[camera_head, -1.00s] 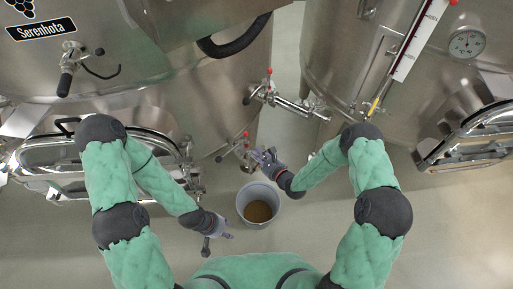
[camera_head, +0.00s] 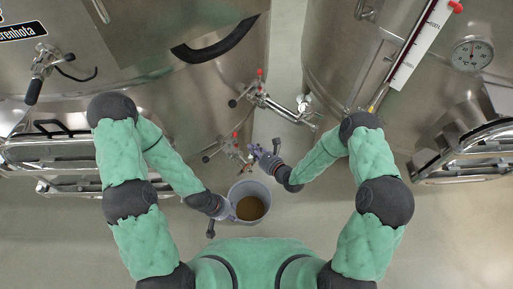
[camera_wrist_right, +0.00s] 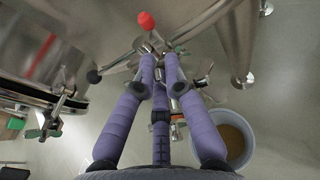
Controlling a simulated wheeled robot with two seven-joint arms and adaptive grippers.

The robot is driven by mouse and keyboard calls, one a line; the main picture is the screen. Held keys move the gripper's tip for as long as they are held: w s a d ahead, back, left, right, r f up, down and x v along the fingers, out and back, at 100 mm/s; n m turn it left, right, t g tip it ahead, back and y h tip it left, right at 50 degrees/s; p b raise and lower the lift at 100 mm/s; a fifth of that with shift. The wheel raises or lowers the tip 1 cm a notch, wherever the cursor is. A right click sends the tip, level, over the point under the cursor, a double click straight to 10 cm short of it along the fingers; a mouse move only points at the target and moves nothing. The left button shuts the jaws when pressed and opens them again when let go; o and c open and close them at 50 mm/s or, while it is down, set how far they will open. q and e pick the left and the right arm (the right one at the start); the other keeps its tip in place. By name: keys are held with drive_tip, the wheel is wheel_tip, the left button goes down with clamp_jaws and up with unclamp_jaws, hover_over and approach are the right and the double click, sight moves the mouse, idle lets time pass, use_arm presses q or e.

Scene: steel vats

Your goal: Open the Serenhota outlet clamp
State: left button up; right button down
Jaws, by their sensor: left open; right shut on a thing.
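The Serenhota vat (camera_head: 130,60) is the left steel vat; its black label (camera_head: 18,32) is cut off at the left edge. Low on its right side is the outlet fitting (camera_head: 230,147) with a red-tipped valve. My right gripper (camera_head: 263,153) is at this fitting. In the right wrist view its purple fingers (camera_wrist_right: 165,75) converge on a small metal part, seemingly the outlet clamp (camera_wrist_right: 150,46), below the red knob (camera_wrist_right: 146,21); the fingers hide most of it. My left gripper (camera_head: 230,211) is open at the left rim of the grey bucket (camera_head: 237,190).
The bucket holds brown liquid and stands on the floor below the outlet. A second red-tipped valve (camera_head: 262,92) with a pipe sticks out above the outlet. A right vat (camera_head: 350,70) carries a gauge (camera_head: 472,54). Hatches stand out at both sides. Floor at lower right is free.

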use_arm(q)
drive_tip(key=shift+w+d, duration=0.4)
drive_tip(key=shift+d, duration=0.05)
use_arm(e)
drive_tip(key=shift+w+d+f+m, duration=0.15)
drive_tip(key=shift+d+m, duration=0.15)
drive_tip(key=c, duration=1.3)
unclamp_jaws()
drive_tip(key=v, duration=1.2)
drive_tip(key=shift+d, duration=0.1)
drive_tip(key=shift+w, duration=0.1)
